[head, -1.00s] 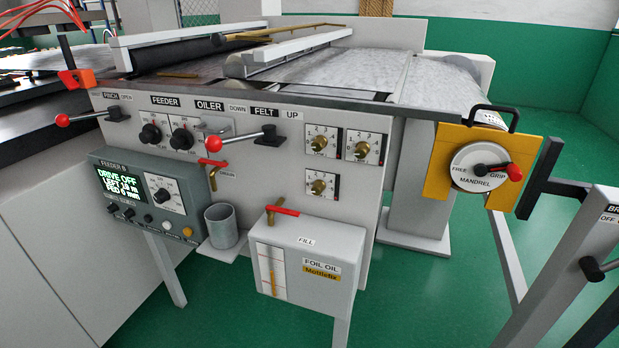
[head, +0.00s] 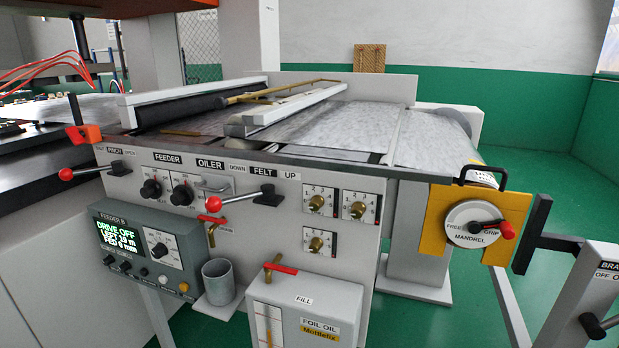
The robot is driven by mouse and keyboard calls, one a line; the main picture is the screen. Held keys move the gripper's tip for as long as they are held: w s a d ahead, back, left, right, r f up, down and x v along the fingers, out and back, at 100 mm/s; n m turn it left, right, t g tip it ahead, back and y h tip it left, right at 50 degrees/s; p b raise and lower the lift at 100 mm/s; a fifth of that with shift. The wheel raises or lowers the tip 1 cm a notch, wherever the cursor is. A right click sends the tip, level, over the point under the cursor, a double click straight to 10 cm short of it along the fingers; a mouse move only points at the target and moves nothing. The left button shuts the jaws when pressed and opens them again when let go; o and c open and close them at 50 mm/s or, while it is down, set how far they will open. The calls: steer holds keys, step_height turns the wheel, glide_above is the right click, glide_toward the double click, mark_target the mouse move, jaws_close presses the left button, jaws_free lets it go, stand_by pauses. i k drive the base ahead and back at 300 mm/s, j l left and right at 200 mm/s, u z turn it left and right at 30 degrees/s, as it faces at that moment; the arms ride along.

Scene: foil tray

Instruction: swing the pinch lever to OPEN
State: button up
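The pinch lever (head: 90,172) is at the upper left of the machine's front panel, under the PINCH and OPEN labels (head: 122,152). It has a red ball knob (head: 66,174) at the left end of a short metal rod. The rod runs right to a black pivot block (head: 118,168). My gripper is not in view.
The felt lever (head: 240,198), also red-knobbed, points left on the same panel. The feeder box (head: 140,245) with its screen reading DRIVE OFF sits below the pinch lever. A grey cup (head: 218,280) and the foil oil tank (head: 300,318) stand out in front.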

mark_target(66, 174)
steer(key=u, duration=1.25)
steer(key=i, duration=2.1)
